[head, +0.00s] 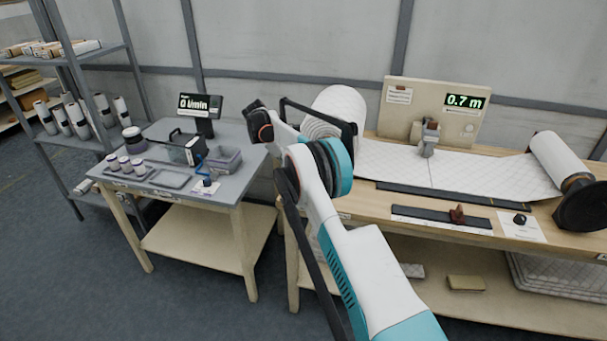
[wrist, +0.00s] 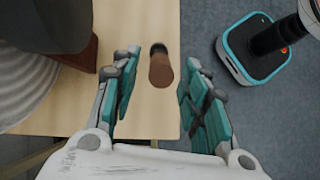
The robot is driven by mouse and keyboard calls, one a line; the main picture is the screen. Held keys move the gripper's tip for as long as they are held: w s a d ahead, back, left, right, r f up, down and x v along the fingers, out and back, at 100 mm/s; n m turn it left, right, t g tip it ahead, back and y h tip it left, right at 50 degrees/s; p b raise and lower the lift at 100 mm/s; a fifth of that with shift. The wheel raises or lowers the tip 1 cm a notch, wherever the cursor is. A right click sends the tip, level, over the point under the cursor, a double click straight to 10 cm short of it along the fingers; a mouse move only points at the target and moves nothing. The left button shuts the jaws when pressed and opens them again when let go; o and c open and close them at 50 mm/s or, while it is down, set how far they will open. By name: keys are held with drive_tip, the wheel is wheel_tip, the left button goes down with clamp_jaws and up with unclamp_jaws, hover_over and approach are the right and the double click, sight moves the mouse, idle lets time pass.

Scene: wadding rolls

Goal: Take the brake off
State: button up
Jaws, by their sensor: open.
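In the head view my arm hides this part of the bench. The large white quilted wadding roll (head: 336,105) stands behind my arm there.
In the wrist view a dark cylinder and a brown block (wrist: 78,58) lie close left of my fingers. The head view shows a display reading 0.7 m (head: 465,101), a wadding strip (head: 455,172), and a grey side table (head: 233,188) with jars and a tray.

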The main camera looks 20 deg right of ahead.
drive_tip(key=v, duration=0.6)
idle(0.5)
